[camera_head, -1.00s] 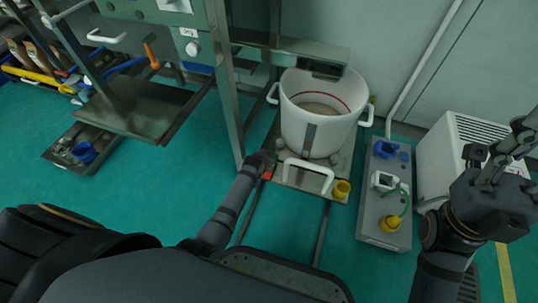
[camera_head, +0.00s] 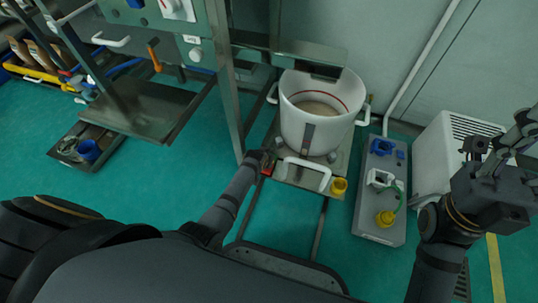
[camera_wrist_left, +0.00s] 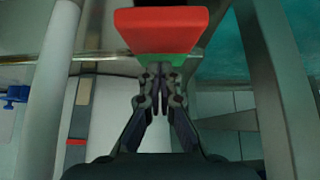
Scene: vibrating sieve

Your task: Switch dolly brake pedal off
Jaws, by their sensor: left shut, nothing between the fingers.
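The dolly (camera_head: 341,177) stands on the floor and carries a white pot with a red line inside. Its red brake pedal (camera_head: 267,170) is at the front left corner. The pedal also shows large and close at the top of the left wrist view (camera_wrist_left: 162,30), with a green part just below it. My left gripper (camera_head: 268,157) is right at the pedal. In the left wrist view its fingers (camera_wrist_left: 162,84) are together and empty, pointing at the green part; contact is not clear. My right gripper (camera_head: 503,146) is raised at the right edge, away from the dolly.
A dark frame post (camera_head: 229,90) rises just left of the pedal. A grey box (camera_head: 372,220) with a yellow cap stands farther right.

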